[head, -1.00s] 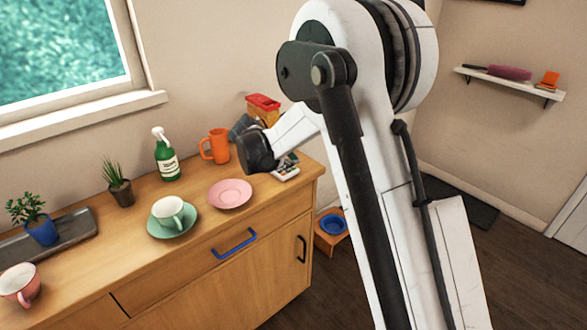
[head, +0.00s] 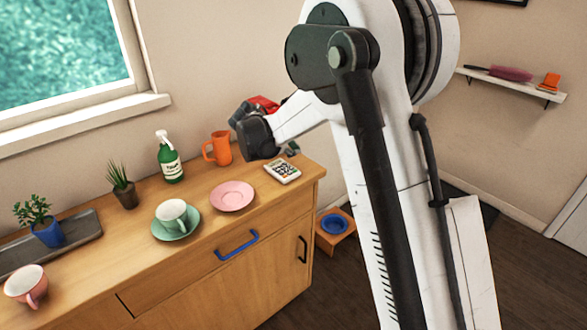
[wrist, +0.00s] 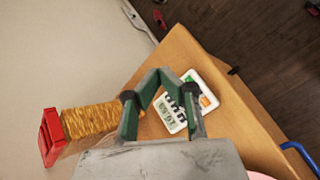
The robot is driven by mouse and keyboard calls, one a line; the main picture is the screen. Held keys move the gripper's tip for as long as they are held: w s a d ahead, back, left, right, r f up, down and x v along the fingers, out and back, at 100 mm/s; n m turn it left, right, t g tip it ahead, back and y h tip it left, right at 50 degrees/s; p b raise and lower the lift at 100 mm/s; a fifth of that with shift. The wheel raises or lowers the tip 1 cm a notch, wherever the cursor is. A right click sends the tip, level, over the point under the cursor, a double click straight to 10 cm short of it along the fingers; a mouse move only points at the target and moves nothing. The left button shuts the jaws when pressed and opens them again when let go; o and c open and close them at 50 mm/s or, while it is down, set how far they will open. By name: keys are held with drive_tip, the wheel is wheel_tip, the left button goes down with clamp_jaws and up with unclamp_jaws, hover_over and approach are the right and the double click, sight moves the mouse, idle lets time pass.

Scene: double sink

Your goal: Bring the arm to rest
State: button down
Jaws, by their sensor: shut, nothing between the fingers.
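My gripper (wrist: 158,76) is shut and empty in the wrist view. Its dark green fingers come together in front of a white calculator (wrist: 171,117) lying on the wooden counter, partly covering it. The head view shows my gripper (head: 243,112) above the back right of the counter (head: 215,262), small and partly hidden by my wrist. No contact with the calculator shows in the head view (head: 283,171).
A container with a red lid (wrist: 50,137) stands near the fingers. The wall is behind.

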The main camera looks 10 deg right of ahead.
drive_tip(key=s+d+r+m+y, duration=0.15)
drive_tip(key=s+r+m, duration=0.35)
drive_tip(key=s, duration=0.5)
drive_tip(key=s+d+r+m+y, duration=0.1)
drive_tip(key=s+r+m+y, duration=0.15)
drive_tip(key=s+r, duration=0.65)
drive_tip(key=s+a+f+m+t+y, duration=0.1)
drive_tip(key=s+m, duration=0.3)
drive_tip(key=s, duration=0.7)
drive_tip(key=s+a+f+m+t+y, duration=0.1)
drive_tip(key=s+f+m+y, duration=0.1)
drive_tip(key=s, duration=1)
drive_tip(key=shift+s+f+m+y, duration=0.25)
drive_tip(key=shift+f+m+y, duration=0.15)
drive_tip(key=shift+f+m, duration=0.45)
drive_tip(key=shift+a+r, duration=0.1)
drive_tip(key=shift+r, duration=0.05)
